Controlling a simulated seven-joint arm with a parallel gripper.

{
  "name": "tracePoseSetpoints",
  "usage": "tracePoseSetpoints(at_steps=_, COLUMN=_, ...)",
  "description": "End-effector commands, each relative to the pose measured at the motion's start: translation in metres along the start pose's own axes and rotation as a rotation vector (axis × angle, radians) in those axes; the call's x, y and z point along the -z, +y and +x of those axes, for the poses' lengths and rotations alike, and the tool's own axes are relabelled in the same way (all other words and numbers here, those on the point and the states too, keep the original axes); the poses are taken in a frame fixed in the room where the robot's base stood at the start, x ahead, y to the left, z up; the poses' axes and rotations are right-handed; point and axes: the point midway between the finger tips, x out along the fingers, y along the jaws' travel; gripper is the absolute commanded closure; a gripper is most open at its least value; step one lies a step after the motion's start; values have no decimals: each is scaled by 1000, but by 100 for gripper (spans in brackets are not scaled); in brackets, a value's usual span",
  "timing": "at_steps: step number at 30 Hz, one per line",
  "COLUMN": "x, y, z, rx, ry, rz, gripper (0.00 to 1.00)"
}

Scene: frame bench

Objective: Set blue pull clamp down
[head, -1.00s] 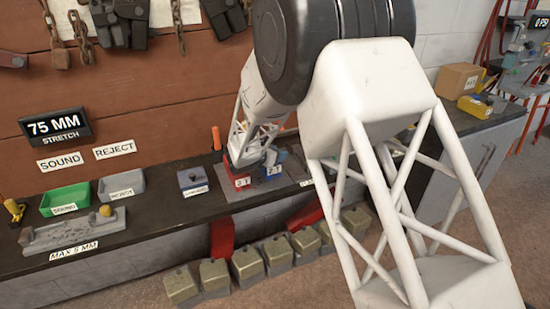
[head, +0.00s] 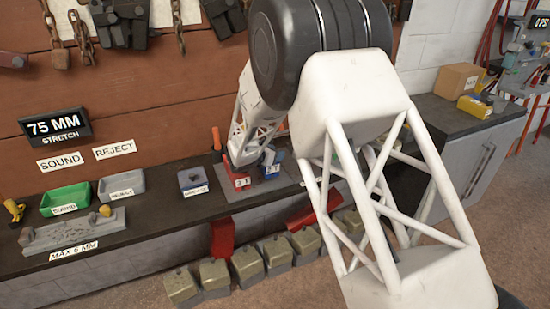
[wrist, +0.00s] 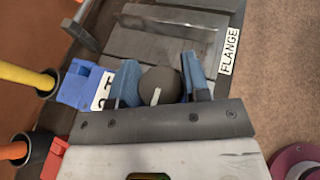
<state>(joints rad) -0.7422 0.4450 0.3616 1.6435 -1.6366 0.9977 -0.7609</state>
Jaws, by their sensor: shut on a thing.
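The blue pull clamp (head: 270,170), with a white "2 T" label, is at the grey plate (head: 251,190) on the bench, just right of the red clamp (head: 240,179). In the wrist view its blue body (wrist: 78,88) lies left of my gripper (wrist: 157,80), beside a yellow handle (wrist: 30,77). Two blue-grey fingers close around a dark round part; its join to the clamp is hidden. My arm hides much of the gripper in the head view. I cannot tell whether the clamp's underside touches the plate.
A "FLANGE" label (wrist: 230,50) lies at the bench edge. Several weights (head: 215,272) stand below the bench front.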

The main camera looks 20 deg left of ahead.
Motion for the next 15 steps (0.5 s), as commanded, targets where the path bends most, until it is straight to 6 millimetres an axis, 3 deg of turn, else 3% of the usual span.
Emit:
tracePoseSetpoints(at_steps=6, x=16, y=0, z=7, rx=0, ry=-1, rz=2, gripper=100)
tracePoseSetpoints(at_steps=15, x=17, y=0, z=7, rx=-1, ry=-1, rz=3, gripper=100)
